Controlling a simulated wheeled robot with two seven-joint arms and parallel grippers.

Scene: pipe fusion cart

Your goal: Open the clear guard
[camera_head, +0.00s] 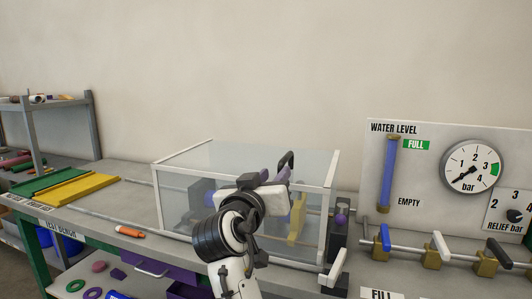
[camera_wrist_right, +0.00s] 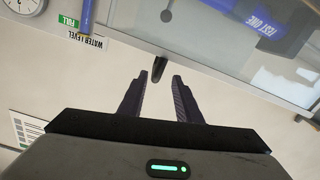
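The clear guard (camera_head: 180,156) is a see-through box with a white frame. It stands closed on the bench, with dark and yellow parts visible inside. Its dark handle (camera_head: 287,159) rises at the upper front, toward the right. My right gripper (camera_head: 283,174) is at this handle. In the right wrist view, the two purple fingers (camera_wrist_right: 160,77) are apart, and the dark handle (camera_wrist_right: 159,69) lies between and just past their tips. I cannot tell whether they touch it. My right arm hides part of the guard's front. My left gripper is not in view.
To the right stand a water level panel (camera_head: 407,170), a pressure gauge (camera_head: 471,166) and a pipe with several valves (camera_head: 432,258). Green and yellow trays (camera_head: 83,190) and an orange tool (camera_head: 130,232) lie on the left bench. The wall behind is bare.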

